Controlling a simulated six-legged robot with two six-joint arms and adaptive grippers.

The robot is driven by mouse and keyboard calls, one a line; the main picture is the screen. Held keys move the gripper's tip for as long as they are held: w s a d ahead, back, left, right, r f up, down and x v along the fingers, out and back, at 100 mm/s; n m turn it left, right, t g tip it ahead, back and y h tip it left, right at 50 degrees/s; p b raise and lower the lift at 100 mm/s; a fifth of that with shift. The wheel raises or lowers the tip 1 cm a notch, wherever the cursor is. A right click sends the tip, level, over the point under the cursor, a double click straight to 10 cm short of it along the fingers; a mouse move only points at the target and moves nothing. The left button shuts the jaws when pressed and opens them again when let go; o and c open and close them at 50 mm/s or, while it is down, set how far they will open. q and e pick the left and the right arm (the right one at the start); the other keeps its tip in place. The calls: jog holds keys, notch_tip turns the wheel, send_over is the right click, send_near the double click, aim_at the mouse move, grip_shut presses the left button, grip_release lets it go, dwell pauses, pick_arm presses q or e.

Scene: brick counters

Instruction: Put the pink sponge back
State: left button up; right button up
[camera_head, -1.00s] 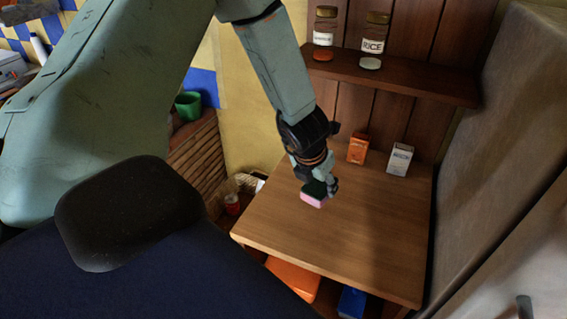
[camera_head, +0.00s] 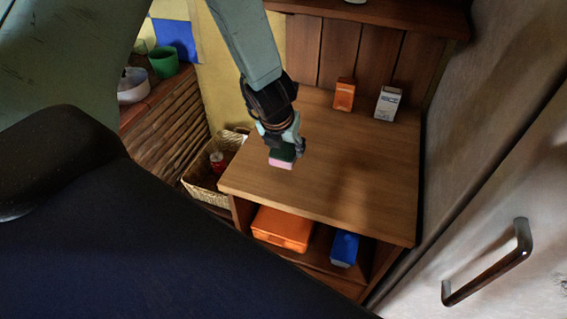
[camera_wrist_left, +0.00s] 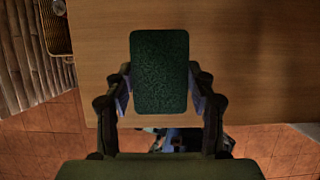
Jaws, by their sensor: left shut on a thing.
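The pink sponge (camera_head: 281,163) has a pink lower layer and a dark green top. My left gripper (camera_head: 283,147) is shut on it and holds it near the left front part of the wooden cabinet top (camera_head: 345,180). I cannot tell the exact height above the wood. In the left wrist view the sponge's green face (camera_wrist_left: 160,70) sits between both fingers of my left gripper (camera_wrist_left: 160,98). The pink layer is hidden there. My right gripper is not in view.
An orange box (camera_head: 344,94) and a white box (camera_head: 387,103) stand at the back of the top. An orange case (camera_head: 282,228) and a blue item (camera_head: 344,248) sit on the shelf below. A wicker basket (camera_head: 203,182) is at left, a handled door (camera_head: 500,240) at right.

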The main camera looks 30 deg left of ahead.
pick_arm(q)
jog(key=shift+a+f, duration=0.1)
jog(key=shift+f, duration=0.25)
notch_tip(320, 180, down, 3)
jog(key=shift+f+b, duration=0.15)
jog(key=shift+b, duration=0.8)
jog(key=shift+f, duration=0.15)
jog(key=shift+s+f, duration=0.1)
jog(key=o, duration=1.1)
